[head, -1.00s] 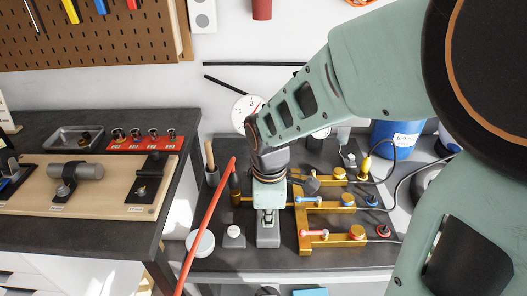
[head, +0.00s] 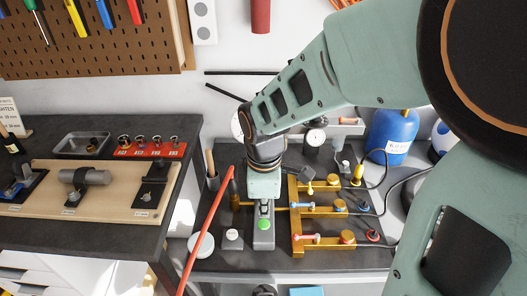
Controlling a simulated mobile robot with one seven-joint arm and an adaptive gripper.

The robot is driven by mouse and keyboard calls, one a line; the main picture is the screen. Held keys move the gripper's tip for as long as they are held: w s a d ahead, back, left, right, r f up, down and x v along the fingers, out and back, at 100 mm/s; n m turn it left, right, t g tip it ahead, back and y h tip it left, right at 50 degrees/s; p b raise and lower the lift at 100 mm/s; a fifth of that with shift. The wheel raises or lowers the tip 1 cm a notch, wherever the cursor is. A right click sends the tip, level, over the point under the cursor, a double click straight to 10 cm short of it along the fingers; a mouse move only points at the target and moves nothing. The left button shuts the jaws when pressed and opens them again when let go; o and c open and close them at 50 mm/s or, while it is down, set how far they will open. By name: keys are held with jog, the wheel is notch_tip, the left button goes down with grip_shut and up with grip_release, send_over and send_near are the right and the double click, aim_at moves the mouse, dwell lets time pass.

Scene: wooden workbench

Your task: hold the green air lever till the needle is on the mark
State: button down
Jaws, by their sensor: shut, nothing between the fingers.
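A small green piece (head: 264,225), which looks like the air lever's end, shows on top of a narrow grey block (head: 264,240) on the dark bench. My gripper (head: 265,208) is shut and empty, pointing down over the far part of that block, just behind the green piece. I cannot tell if its tips touch anything. A small round gauge (head: 315,137) with a white face stands behind, right of my arm; its needle is too small to read. A larger white dial (head: 237,126) at the wall is mostly hidden by my arm.
A gold manifold (head: 299,235) with coloured levers stands close on the right. A long red bar (head: 205,232) slants up on the left, near a white round lid (head: 201,245) and a small white-topped block (head: 232,238). A blue tank (head: 393,135) stands at back right.

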aim_at(263, 223)
notch_tip(263, 223, up, 8)
jog(key=p, duration=0.5)
jog(key=shift+s+f+p, duration=0.15)
jog(key=shift+f+p, duration=0.1)
jog(key=shift+p, duration=0.15)
jog(key=shift+f, duration=0.1)
jog(key=w+b, duration=0.1)
jog(key=b, duration=0.2)
jog(key=w+r+g+b, duration=0.1)
jog(key=b, duration=0.2)
jog(key=shift+w+a+r+g, duration=0.1)
jog(key=shift+w+a+g, duration=0.1)
jog(key=shift+g, duration=0.1)
dwell(0.3)
notch_tip(263, 223, down, 14)
jog(key=shift+f, duration=0.1)
dwell(0.4)
